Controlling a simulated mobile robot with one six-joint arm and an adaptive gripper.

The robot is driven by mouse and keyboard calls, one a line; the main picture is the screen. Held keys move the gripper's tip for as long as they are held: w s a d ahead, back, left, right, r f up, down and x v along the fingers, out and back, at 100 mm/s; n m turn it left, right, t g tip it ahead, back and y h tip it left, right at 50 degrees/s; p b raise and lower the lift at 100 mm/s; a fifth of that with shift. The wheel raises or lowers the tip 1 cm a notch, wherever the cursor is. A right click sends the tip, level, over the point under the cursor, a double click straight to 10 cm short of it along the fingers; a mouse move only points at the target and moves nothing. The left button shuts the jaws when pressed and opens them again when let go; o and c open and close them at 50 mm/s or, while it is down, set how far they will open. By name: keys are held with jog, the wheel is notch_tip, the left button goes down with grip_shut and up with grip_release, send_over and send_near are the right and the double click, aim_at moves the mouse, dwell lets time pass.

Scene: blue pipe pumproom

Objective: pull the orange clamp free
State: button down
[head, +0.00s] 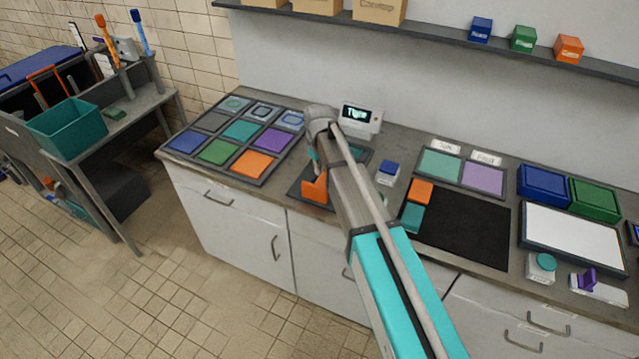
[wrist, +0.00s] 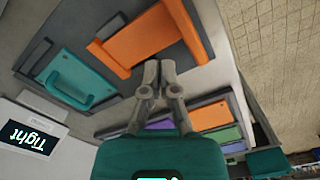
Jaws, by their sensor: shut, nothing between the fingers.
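The orange clamp (head: 314,189) sits at the front edge of a dark board on the counter. In the wrist view the orange clamp (wrist: 140,43) is a blocky piece with a jutting end, lying on the dark board. My gripper (wrist: 159,67) is shut and empty, its fingertips close beside the clamp's edge; I cannot tell whether they touch. A teal clamp (wrist: 72,77) with a raised handle lies next to the orange one. In the head view my arm hides most of the board and the gripper tips.
A small display reading "Tight" (wrist: 30,138) stands behind the board (head: 361,116). A tray of coloured tiles (head: 222,142) lies to the left. A white block with a blue top (head: 387,172) and a black mat (head: 462,222) are to the right.

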jog(key=shift+w+r+p, duration=0.1)
jog(key=shift+r+p, duration=0.5)
jog(key=shift+r, duration=0.25)
jog(key=shift+d, duration=0.1)
jog(key=s+d+m, duration=0.8)
jog(key=s+d, duration=1.3)
jog(key=d, duration=0.3)
jog(key=shift+d, duration=0.2)
jog(key=shift+s, duration=0.1)
